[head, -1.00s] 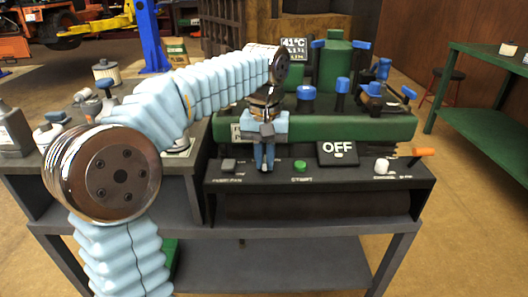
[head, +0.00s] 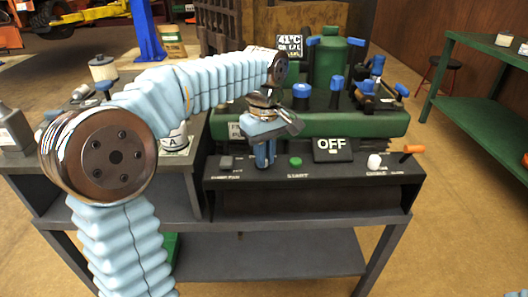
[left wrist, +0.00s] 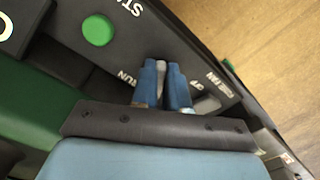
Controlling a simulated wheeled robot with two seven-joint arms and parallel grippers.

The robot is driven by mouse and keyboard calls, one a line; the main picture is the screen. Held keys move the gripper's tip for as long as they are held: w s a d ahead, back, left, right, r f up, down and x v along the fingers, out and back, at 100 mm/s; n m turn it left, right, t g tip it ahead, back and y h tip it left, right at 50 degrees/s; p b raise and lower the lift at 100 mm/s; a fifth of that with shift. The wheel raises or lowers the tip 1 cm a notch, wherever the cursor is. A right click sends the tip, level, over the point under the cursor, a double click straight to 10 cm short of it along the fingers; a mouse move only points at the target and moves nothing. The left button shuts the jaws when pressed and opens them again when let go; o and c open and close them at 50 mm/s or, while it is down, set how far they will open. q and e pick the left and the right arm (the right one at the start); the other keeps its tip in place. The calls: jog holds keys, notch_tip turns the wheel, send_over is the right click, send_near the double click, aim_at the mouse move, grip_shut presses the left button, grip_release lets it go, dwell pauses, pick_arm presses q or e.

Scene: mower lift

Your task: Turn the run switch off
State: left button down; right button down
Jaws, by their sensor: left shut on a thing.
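My left gripper (head: 264,165) points down at the left part of the black control panel (head: 225,182). Its blue fingers are shut on the run switch. In the left wrist view the fingertips (left wrist: 162,80) stand on either side of a slim metal lever (left wrist: 160,75). A partly hidden "RUN" label shows to the left of the fingers and what looks like "OFF" to the right. The fingers hide the switch in the head view. A black plate (head: 333,150) on the panel reads "OFF". My right gripper is not in view.
A white knob (head: 374,161) and an orange-tipped lever (head: 412,149) are at the panel's right. The green machine body (head: 350,123) rises behind.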

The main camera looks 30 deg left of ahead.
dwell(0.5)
pick_arm(q)
jog(key=c, duration=1.1)
grip_release()
jog(key=shift+c, duration=0.2)
notch_tip(320, 180, up, 14)
jog(key=p, duration=0.2)
jog(key=shift+f, duration=0.1)
